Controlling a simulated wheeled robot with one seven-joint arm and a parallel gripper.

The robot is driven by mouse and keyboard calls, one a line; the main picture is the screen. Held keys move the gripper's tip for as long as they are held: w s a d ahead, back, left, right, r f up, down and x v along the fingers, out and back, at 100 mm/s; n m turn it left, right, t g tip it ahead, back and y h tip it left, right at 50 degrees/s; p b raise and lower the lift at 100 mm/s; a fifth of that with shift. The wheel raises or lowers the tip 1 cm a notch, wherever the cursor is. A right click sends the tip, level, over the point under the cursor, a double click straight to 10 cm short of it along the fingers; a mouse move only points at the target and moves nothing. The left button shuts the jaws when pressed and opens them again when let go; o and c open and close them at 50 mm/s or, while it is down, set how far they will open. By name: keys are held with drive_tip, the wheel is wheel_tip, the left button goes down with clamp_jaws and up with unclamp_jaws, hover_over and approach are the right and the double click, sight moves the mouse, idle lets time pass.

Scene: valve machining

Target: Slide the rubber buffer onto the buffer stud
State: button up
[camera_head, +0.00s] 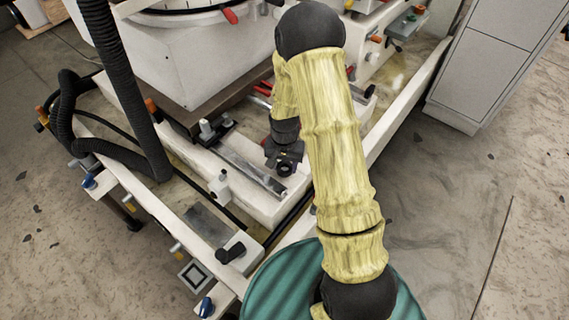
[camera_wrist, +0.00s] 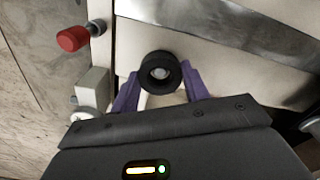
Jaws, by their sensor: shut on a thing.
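The rubber buffer (camera_wrist: 160,89) is a short black ring, held between the two purple fingertips of my gripper (camera_wrist: 160,74) in the wrist view. Its open face points toward the camera. A pale grey round shape shows inside its hole; I cannot tell whether this is the buffer stud or the surface behind. In the head view my gripper (camera_head: 285,153) is low over the white machine bed, with the dark round buffer (camera_head: 285,170) at its tip. I cannot make out the buffer stud for certain in either view.
A metal strip (camera_head: 250,168) runs along the bed beside my gripper. A white block with a small post (camera_wrist: 92,93) and a red knob (camera_wrist: 74,38) stand to the left in the wrist view. A black corrugated hose (camera_head: 125,95) hangs at the left.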

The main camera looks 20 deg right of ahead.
drive_tip(key=shift+f+b, duration=0.45)
drive_tip(key=shift+f, duration=0.55)
drive_tip(key=o, duration=1)
drive_tip(key=shift+o, duration=0.2)
drive_tip(key=shift+r, duration=0.1)
wheel_tip(320, 180, up, 17)
drive_tip(key=p, duration=0.4)
drive_tip(key=shift+r, duration=0.15)
